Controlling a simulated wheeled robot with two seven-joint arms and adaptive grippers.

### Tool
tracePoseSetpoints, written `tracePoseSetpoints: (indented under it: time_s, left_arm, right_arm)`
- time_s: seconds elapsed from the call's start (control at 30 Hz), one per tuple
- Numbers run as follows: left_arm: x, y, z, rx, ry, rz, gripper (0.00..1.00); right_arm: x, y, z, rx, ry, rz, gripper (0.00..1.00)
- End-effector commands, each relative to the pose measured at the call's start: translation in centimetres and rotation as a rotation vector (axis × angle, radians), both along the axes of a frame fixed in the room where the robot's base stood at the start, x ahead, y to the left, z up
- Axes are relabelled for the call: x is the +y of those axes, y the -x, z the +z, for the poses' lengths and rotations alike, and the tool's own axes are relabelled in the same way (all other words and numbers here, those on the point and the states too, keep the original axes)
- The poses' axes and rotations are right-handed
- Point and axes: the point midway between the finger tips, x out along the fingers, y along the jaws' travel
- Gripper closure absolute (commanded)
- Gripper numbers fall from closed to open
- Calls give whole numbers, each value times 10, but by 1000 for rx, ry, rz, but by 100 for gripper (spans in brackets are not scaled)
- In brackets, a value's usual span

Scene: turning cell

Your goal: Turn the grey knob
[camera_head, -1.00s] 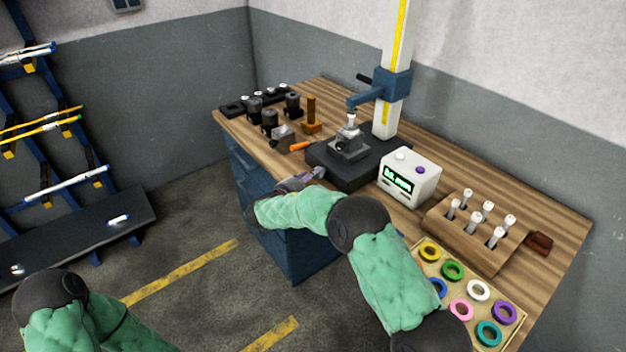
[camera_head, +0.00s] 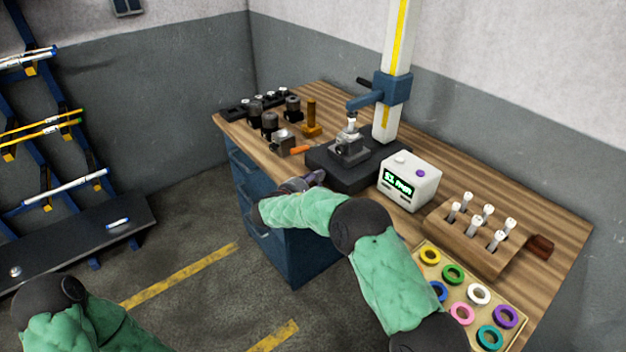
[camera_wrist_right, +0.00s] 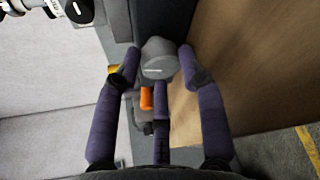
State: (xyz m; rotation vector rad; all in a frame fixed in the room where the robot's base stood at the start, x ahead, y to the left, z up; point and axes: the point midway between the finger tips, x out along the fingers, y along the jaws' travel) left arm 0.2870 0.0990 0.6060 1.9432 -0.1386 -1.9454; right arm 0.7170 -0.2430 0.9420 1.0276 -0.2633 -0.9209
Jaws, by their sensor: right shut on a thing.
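The grey knob (camera_wrist_right: 160,58) has a pale index line on its face and sits between the purple fingers of my right gripper (camera_wrist_right: 159,68) in the wrist view. The fingers are shut on it, with a third finger below. In the head view my right gripper (camera_head: 315,180) is at the front side of the black stand base (camera_head: 350,172); the knob is hidden there by the hand. My left arm shows at the lower left, but its gripper is out of view.
A white display box (camera_head: 410,182) with green digits stands right of the base. A wooden block with pins (camera_head: 478,238) and a tray of coloured rings (camera_head: 426,268) are farther right. An orange-handled tool (camera_head: 300,150) and several dark holders lie left.

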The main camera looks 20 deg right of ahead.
Motion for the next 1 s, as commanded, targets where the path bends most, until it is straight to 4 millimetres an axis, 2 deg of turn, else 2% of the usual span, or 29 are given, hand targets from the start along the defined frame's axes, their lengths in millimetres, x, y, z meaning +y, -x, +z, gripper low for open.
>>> tracePoseSetpoints:
  time_s: [0.6, 1.0]
  left_arm:
    - [0, 0, 55, 0, 0, 0, 38]
    - [0, 0, 72, 0, 0, 0, 38]
  right_arm:
    - [1, -1, 2, 387, 135, -1, 93]
    - [2, -2, 0, 550, 193, -2, 93]
